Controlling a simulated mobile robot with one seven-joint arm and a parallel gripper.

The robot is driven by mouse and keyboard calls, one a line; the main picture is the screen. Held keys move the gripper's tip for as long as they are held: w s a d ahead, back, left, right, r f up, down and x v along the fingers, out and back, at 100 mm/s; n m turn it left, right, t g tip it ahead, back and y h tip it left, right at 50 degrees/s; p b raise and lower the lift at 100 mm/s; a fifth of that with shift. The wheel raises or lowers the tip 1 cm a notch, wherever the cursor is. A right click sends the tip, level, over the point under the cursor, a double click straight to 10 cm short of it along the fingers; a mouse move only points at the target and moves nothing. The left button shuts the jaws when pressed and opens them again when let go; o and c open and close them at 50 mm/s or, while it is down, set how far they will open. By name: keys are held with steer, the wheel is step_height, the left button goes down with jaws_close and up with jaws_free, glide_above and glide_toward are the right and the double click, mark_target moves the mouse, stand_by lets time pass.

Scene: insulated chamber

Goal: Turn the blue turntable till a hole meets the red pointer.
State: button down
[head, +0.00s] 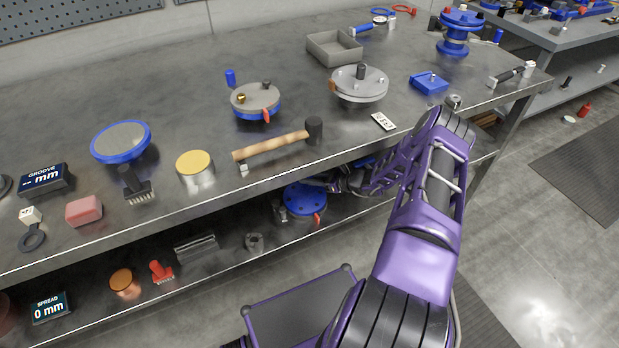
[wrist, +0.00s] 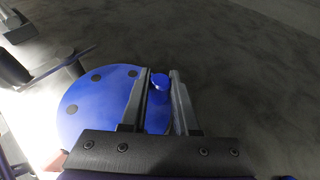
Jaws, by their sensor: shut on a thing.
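The blue turntable (head: 303,196) sits on the lower shelf, a round disc with several dark holes near its rim. It also shows in the wrist view (wrist: 95,108). My gripper (wrist: 158,98) is shut on a blue knob (wrist: 159,82) at the disc's edge, one finger on each side. In the head view my gripper reaches the turntable from the right, under the tabletop. I cannot tell whether a hole lines up with the pointer.
The upper bench's front edge (head: 215,198) overhangs the shelf close above my arm. A grey nut-like part (head: 254,242) and a grey block (head: 196,247) lie left of the turntable. A mallet (head: 275,145) lies above on the bench. Bare shelf shows right of the disc in the wrist view.

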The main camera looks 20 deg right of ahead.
steer(key=shift+s+d+r+m+t+h+p, duration=0.2)
steer(key=shift+m+t+h+p, duration=0.2)
steer(key=shift+p, duration=0.2)
steer(key=shift+s+d+r+m+t+h+p, duration=0.1)
steer(key=shift+s+m+t+h+p, duration=0.15)
steer(key=shift+m+p, duration=0.3)
steer(key=shift+s+d+m+t+h+p, duration=0.15)
steer(key=shift+m+t+h+p, duration=0.2)
steer(key=shift+m+h+p, duration=0.65)
steer(key=shift+s+d+f+h+p, duration=0.2)
steer(key=shift+h+p, duration=0.25)
steer(key=shift+p, duration=0.55)
steer(key=shift+f, duration=0.1)
steer(key=c, duration=0.7)
jaws_free()
steer(key=shift+o, duration=0.2)
